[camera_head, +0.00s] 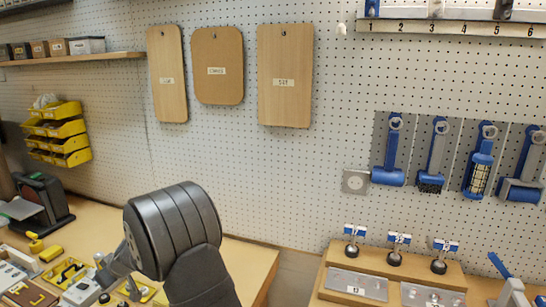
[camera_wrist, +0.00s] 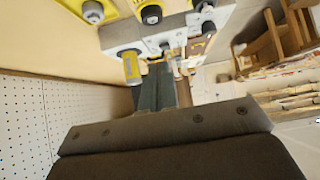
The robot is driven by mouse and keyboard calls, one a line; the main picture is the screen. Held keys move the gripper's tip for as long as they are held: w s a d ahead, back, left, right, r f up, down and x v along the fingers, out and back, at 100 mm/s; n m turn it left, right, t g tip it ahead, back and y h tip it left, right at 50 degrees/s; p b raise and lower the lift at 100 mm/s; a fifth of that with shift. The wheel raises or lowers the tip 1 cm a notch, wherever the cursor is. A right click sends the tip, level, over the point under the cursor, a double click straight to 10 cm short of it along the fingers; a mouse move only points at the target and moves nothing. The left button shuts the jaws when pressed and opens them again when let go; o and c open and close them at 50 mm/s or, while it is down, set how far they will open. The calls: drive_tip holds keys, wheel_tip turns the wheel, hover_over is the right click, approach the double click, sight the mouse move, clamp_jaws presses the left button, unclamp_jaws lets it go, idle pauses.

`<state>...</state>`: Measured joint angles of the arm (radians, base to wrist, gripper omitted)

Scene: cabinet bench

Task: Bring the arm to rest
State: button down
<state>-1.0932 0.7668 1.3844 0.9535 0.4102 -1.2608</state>
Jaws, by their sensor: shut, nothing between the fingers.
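My gripper (camera_wrist: 160,88) shows in the wrist view as two dark grey fingers side by side, shut with nothing between them. The dark wrist body fills the bottom of that view. In the head view my dark grey arm stands over the left bench, and its thick ribbed part hides some of the bench top and the edge behind it. The fingers cannot be made out clearly in the head view.
The left bench (camera_head: 245,262) holds yellow and grey parts and a dark machine (camera_head: 42,205). Three wooden boards (camera_head: 285,80) hang on the pegboard (camera_head: 330,150). Blue tools (camera_head: 390,165) hang at right above a wooden stand (camera_head: 420,272). A gap separates the benches.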

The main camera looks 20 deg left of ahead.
drive_tip(key=x, duration=0.4)
drive_tip(key=shift+a+f, duration=0.1)
drive_tip(key=shift+f, duration=0.1)
drive_tip(key=shift+a+r, duration=0.15)
drive_tip(key=shift+r, duration=0.15)
drive_tip(key=v, duration=1)
drive_tip(key=s+a+r+m+g, duration=0.1)
drive_tip(key=s+a+r+m, duration=0.1)
drive_tip(key=a+r+m, duration=0.3)
drive_tip(key=shift+s+r+m+g, duration=0.2)
drive_tip(key=shift+r+m+g, duration=0.1)
drive_tip(key=shift+r+m, duration=1.55)
drive_tip(key=shift+a+f, duration=0.1)
